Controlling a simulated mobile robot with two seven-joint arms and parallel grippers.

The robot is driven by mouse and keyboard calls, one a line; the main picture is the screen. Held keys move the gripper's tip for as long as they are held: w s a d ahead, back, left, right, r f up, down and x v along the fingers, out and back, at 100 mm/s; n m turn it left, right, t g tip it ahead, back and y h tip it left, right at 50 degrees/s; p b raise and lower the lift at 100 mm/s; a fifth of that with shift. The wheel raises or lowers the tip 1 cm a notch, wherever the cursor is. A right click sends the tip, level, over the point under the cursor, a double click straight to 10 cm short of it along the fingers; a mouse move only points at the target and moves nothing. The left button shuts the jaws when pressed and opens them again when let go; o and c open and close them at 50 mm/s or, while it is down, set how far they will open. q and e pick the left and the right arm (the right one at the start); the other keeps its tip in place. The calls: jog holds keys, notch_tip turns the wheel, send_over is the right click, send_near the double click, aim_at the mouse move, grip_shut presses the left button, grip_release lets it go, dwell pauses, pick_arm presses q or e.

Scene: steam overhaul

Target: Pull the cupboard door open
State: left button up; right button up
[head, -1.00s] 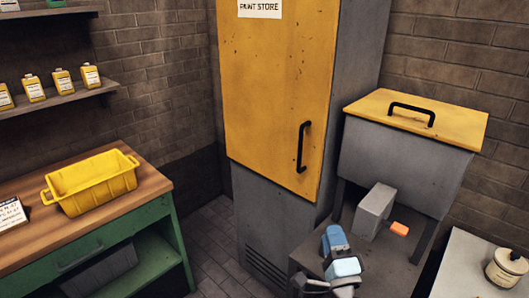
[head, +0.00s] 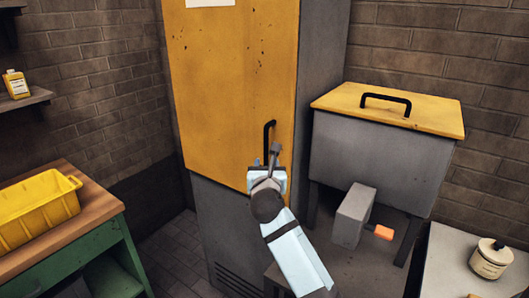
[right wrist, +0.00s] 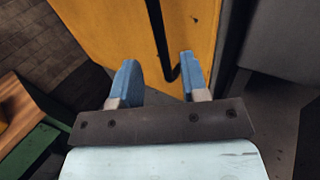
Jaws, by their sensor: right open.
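The yellow cupboard door (head: 225,85) is shut on the tall grey cupboard (head: 318,75). Its black upright bar handle (head: 268,131) is near the door's lower right edge. My right gripper (head: 266,160) is at the handle's lower end and partly hides it. In the right wrist view the blue fingers of my right gripper (right wrist: 159,65) are spread, with the lower part of the handle (right wrist: 158,35) showing between them. The jaws are not closed on it. I cannot tell how deep the bar sits between them. My left gripper is out of view.
A grey bin with a yellow lid (head: 440,110) stands right of the cupboard, with a grey block and orange piece (head: 384,233) below. A green bench (head: 75,245) with a yellow crate (head: 35,218) is at left. A white-topped surface (head: 450,265) holds a jar (head: 489,262).

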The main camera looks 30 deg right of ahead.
aim_at(266, 153)
jog(key=x, duration=0.8)
jog(key=shift+c, duration=0.3)
grip_shut()
